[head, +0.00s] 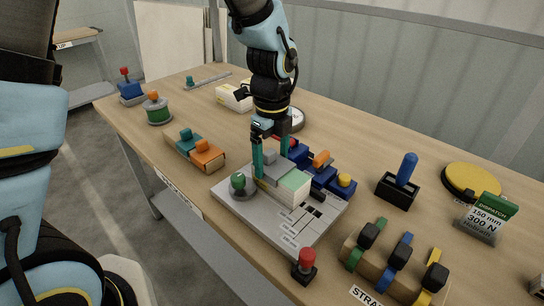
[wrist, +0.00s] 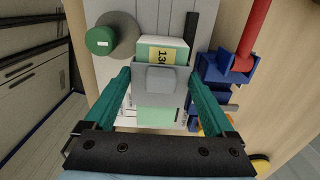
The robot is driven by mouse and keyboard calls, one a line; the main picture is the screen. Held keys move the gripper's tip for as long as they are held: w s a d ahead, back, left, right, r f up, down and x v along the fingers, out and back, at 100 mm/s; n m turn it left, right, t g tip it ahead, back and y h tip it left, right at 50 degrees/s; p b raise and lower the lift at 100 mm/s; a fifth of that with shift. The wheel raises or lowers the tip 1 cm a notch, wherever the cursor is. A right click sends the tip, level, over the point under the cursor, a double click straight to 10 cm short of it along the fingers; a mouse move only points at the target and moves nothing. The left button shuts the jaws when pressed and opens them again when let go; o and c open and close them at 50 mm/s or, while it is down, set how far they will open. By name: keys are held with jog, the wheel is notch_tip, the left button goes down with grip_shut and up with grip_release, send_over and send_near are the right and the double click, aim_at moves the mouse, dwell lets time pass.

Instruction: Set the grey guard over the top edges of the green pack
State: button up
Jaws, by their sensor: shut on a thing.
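My gripper (head: 271,163) reaches down over a grey board. It is shut on the grey guard (wrist: 151,78), with one teal finger at each side of it. The green pack (head: 294,184), pale with a light green top, is on the board under my gripper. In the wrist view the guard lies across the middle of the pack (wrist: 156,116), whose green top shows on one side and a yellow label with black digits on the other. The guard hides the pack's middle, and I cannot tell whether it touches the pack.
The grey board (head: 290,233) carries a green knob (head: 238,181) beside the pack. Blue holders (head: 323,177) stand close on the other side, with a red rod in the wrist view (wrist: 253,32). A red button (head: 305,262) stands at the board's front corner.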

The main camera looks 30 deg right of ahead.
aim_at(271, 153)
jog(key=o, duration=1)
notch_tip(271, 153, up, 11)
jog(key=shift+f+b, duration=0.15)
jog(key=shift+b, duration=0.5)
jog(key=w+a+f+n, duration=0.3)
jog(key=w+a+n, duration=0.7)
jog(key=a+n, duration=0.45)
jog(key=a+f+n, duration=0.1)
jog(key=a+n, duration=0.5)
jog(key=a+f+n+t, duration=0.1)
jog(key=a+n, duration=0.4)
jog(key=a, duration=0.2)
jog(key=a+f+n, duration=0.1)
jog(key=a+n, duration=0.5)
jog(key=a, duration=0.1)
jog(key=shift+w+n+t, duration=0.2)
jog(key=shift+n+t, duration=0.1)
jog(key=shift+n, duration=0.05)
